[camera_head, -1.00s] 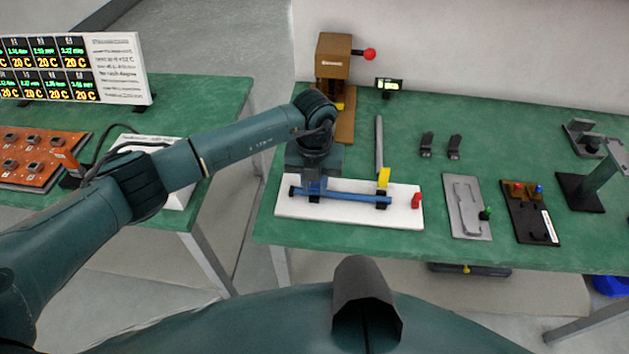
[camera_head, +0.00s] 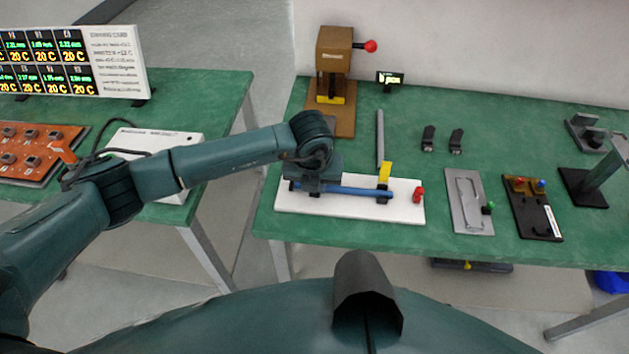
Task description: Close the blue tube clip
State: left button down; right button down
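A blue tube (camera_head: 352,191) lies lengthwise along a white board (camera_head: 345,212) at the front left of the green bench. Its right part rests in a dark holder with an upright yellow clip part (camera_head: 385,174). A red knob (camera_head: 419,194) stands at the board's right end. My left gripper (camera_head: 313,190) points down over the tube's left part, very close to it or touching. Its fingers are largely hidden by its own body, so I cannot tell how far apart they are. Any blue clip beneath it is hidden. My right gripper is not in view.
A brown press (camera_head: 334,70) with a red-balled lever stands behind. A grey plate (camera_head: 468,205) and a black plate (camera_head: 532,212) lie to the right. Open green bench lies between the rod and these plates.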

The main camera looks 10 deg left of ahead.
pick_arm(q)
jog(key=c, duration=1.3)
grip_release()
jog(key=b+v, duration=0.1)
jog(key=v, duration=1.2)
jog(key=shift+r, duration=0.15)
